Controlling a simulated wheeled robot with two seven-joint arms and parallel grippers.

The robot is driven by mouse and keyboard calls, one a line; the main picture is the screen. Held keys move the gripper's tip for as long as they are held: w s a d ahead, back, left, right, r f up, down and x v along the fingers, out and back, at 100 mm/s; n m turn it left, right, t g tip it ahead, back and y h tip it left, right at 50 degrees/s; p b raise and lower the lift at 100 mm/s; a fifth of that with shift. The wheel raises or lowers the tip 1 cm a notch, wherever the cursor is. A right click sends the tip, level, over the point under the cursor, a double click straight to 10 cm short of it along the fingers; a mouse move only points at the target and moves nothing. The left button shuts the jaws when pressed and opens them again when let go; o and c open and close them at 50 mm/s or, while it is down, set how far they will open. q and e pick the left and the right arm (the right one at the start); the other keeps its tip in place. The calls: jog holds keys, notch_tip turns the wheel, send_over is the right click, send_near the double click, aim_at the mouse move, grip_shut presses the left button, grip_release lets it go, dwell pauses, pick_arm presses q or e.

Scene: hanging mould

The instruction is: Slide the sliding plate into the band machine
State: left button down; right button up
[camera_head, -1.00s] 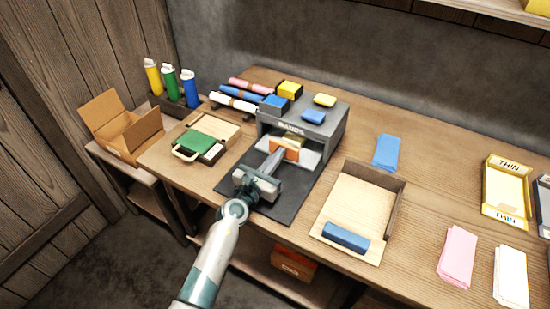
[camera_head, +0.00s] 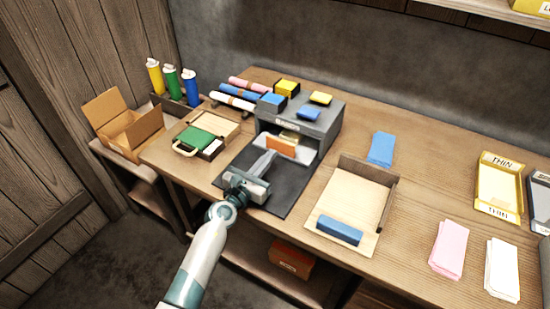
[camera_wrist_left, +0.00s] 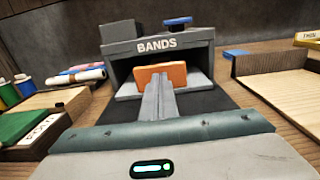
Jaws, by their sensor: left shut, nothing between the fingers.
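The grey band machine (camera_head: 325,128), marked BANDS, stands on the table; its open front also shows in the wrist view (camera_wrist_left: 200,52). The pale sliding plate (camera_head: 304,152) lies in the machine's mouth, its front edge showing at the opening in the wrist view (camera_wrist_left: 128,92). An orange block (camera_head: 281,146) stands upright at the plate's front; it also shows in the wrist view (camera_wrist_left: 172,74). My left gripper (camera_head: 271,155) is shut and empty, just in front of the orange block, over the dark mat. The fingers hide part of the block and plate in the wrist view. My right gripper is out of view.
A dark mat (camera_head: 285,188) lies before the machine. To its right is a wooden tray (camera_head: 350,195) with a blue block (camera_head: 340,231). To the left are a green-topped case (camera_head: 195,139) and an open cardboard box (camera_head: 133,127). Yellow and blue pieces lie on the machine's top.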

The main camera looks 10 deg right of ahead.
pick_arm(q)
jog(key=shift+s+a, duration=0.25)
jog(key=shift+s, duration=0.25)
jog(key=shift+s+a, duration=0.2)
jog(key=shift+s, duration=0.15)
jog(key=v, duration=0.7)
jog(key=shift+s+a+f, duration=0.1)
jog(key=shift+a+f, duration=0.1)
jog(key=shift+a, duration=0.1)
jog(key=shift+s+a, duration=0.2)
jog(key=shift+s, duration=0.1)
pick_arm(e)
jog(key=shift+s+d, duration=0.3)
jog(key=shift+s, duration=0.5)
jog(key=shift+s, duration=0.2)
pick_arm(q)
jog(key=shift+r, duration=0.1)
